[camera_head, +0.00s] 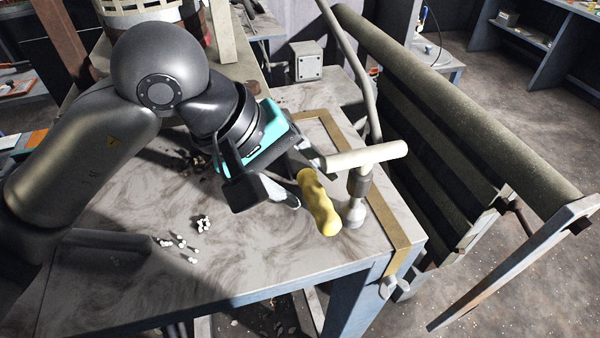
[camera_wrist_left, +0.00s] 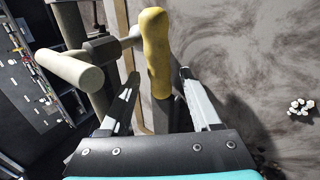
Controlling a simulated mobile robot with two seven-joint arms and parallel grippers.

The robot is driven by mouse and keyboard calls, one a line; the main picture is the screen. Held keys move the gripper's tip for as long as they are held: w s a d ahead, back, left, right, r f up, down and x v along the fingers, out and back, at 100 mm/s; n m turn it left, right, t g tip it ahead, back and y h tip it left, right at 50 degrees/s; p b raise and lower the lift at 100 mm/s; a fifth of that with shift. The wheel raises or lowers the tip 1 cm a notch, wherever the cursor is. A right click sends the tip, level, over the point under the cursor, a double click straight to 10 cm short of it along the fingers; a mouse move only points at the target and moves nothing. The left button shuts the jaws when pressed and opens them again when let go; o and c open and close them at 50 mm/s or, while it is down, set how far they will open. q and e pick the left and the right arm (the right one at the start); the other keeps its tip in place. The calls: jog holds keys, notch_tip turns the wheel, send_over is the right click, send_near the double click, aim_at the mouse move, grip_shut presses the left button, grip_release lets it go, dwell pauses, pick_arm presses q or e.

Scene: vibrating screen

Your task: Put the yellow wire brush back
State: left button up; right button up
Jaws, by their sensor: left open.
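The yellow wire brush (camera_head: 320,203) shows as a lumpy yellow handle at the right part of the bench, beside a pale T-shaped fitting. My left gripper (camera_head: 304,180) is open close to it on its left and far side. In the left wrist view the yellow handle (camera_wrist_left: 157,50) stands between the two open fingers (camera_wrist_left: 160,82), with a dark part below it reaching back toward the palm. I cannot tell whether a finger touches it. The brush's bristles are not clearly visible. My right gripper is not in view.
The T-shaped fitting (camera_head: 366,156) stands very near the brush; it also shows in the left wrist view (camera_wrist_left: 70,70). White pebbles (camera_head: 203,223) lie on the bench (camera_head: 130,290). A slatted frame (camera_head: 450,130) stands at the right. The bench's front middle is clear.

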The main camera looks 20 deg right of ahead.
pick_arm(q)
jog(key=v, duration=1.2)
